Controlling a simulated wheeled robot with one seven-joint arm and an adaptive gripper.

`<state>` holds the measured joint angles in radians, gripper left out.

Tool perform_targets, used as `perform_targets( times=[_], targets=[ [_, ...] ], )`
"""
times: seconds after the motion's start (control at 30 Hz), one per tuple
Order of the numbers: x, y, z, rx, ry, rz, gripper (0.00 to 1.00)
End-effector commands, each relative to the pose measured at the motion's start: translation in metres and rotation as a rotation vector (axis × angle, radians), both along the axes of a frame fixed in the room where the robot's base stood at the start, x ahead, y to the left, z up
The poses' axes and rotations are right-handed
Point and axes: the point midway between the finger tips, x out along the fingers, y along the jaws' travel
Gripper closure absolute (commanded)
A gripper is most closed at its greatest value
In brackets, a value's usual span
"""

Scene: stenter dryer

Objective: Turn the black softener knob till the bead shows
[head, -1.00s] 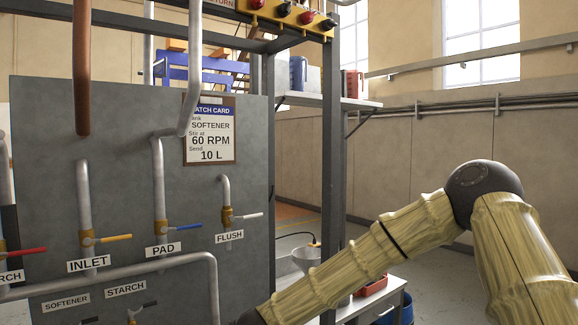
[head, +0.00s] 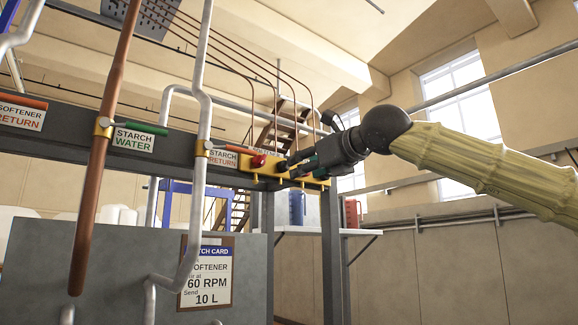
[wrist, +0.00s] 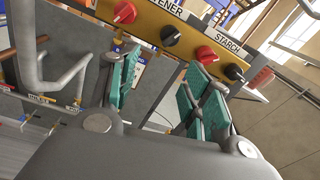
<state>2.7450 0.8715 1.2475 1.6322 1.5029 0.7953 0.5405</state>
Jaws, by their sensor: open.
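The black softener knob (wrist: 170,36) is on a yellow rail (wrist: 150,22), beside a red knob (wrist: 124,12) under a partly cut-off label ending in "TENER". My gripper (wrist: 160,68) is open, its green-padded fingers apart below the knob in the wrist view, with nothing between them. The knob lies roughly in line with the gap; contact is not visible. In the head view my gripper (head: 293,168) is at the right part of the yellow rail (head: 262,176) and largely covers the knobs there. I cannot make out a bead.
A second red knob (wrist: 207,54) and black knob (wrist: 234,72) sit by the STARCH label (wrist: 229,37), close to my right finger. In the head view, a copper pipe (head: 105,140) and grey pipes stand left of the rail. A batch card (head: 206,272) hangs below.

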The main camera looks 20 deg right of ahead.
Motion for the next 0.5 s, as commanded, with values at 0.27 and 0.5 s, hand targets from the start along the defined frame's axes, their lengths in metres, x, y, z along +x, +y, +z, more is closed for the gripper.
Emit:
perform_targets(
  times=[0.27,0.5],
  targets=[
    [-0.014,-0.010,0.031,0.061,-0.016,0.015,0.51],
    [0.019,0.001,0.033,0.059,-0.016,0.014,0.51]
  ],
)
